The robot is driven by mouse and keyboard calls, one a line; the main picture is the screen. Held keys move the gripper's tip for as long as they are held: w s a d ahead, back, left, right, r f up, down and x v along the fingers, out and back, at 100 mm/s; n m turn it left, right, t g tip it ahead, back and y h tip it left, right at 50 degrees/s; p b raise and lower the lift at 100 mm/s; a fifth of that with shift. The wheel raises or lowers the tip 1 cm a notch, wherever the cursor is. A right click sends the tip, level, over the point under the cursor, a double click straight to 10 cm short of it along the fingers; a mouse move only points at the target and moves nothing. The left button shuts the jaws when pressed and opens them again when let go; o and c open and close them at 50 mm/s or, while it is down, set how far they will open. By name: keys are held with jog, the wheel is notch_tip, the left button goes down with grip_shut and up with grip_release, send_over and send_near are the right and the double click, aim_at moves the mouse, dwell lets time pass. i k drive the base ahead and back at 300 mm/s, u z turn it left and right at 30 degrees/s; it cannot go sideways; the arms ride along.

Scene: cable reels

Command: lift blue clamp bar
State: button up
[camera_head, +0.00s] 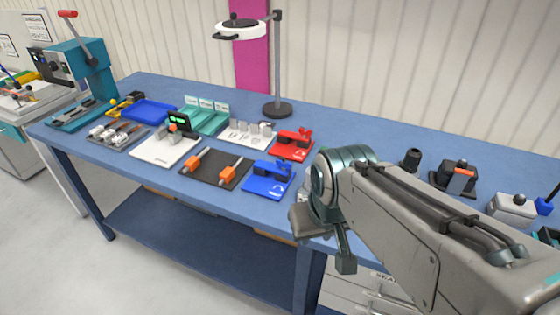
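One finger points down. The rest of the gripper is partly hidden by my own arm, so its opening does not show clearly.
A red clamp fixture (291,147) stands behind the blue one. A dark mat with orange-handled tools (213,170) lies to its left. A lamp (277,108) stands at the back. Dark and grey devices (457,174) stand right, beyond my arm. The blue bench (350,135) is bare behind my arm.

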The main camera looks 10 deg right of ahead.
aim_at(271, 167)
jog(key=k, duration=0.8)
jog(key=u, duration=0.65)
jog(key=i, duration=1.45)
jog(key=z, duration=0.7)
